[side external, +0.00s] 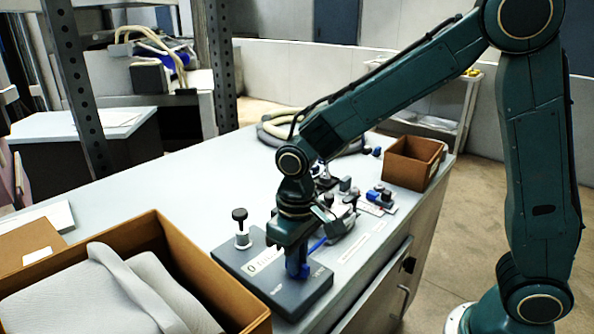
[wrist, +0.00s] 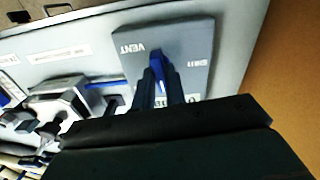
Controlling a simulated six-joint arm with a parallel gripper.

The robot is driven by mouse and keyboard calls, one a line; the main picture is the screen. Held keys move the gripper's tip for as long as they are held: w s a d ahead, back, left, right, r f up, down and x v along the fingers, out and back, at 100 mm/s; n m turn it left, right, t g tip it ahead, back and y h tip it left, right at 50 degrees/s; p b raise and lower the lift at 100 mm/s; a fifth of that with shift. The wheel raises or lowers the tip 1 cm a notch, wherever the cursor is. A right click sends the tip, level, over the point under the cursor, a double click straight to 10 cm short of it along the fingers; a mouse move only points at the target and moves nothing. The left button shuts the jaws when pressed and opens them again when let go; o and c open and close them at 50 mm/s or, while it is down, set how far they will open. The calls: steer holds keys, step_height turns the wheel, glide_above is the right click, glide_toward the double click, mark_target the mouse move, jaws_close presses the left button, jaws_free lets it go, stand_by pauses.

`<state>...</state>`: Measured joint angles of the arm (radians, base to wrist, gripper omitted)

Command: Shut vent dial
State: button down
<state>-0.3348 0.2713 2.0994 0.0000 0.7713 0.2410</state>
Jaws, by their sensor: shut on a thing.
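The vent dial is a blue knob on a dark grey plate; it shows in the wrist view (wrist: 157,60) between the words VENT and SHUT. In the side external view the plate (side external: 296,301) lies on the bench, with blue at my fingertips. My gripper (side external: 297,266) points down over the plate and is shut on the blue knob; the gripper also shows in the wrist view (wrist: 161,88). My fingers and wrist hide part of the knob, so I cannot tell its exact setting.
A black-topped plunger (side external: 240,228) stands at the plate's far left part. A large cardboard box (side external: 215,275) with grey cloth is at the near left. Small devices (side external: 380,196) and a small brown box (side external: 413,163) sit farther back. The bench's left middle is clear.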

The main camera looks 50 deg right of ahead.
steer(key=n, duration=0.3)
steer(key=shift+n, duration=0.4)
steer(key=n, duration=0.4)
steer(key=shift+n, duration=0.3)
steer(key=n, duration=0.4)
steer(key=shift+n, duration=2.3)
steer(key=c, duration=1.4)
jaws_free()
steer(key=shift+c, duration=0.2)
steer(key=shift+r, duration=0.1)
step_height(320, 180, up, 14)
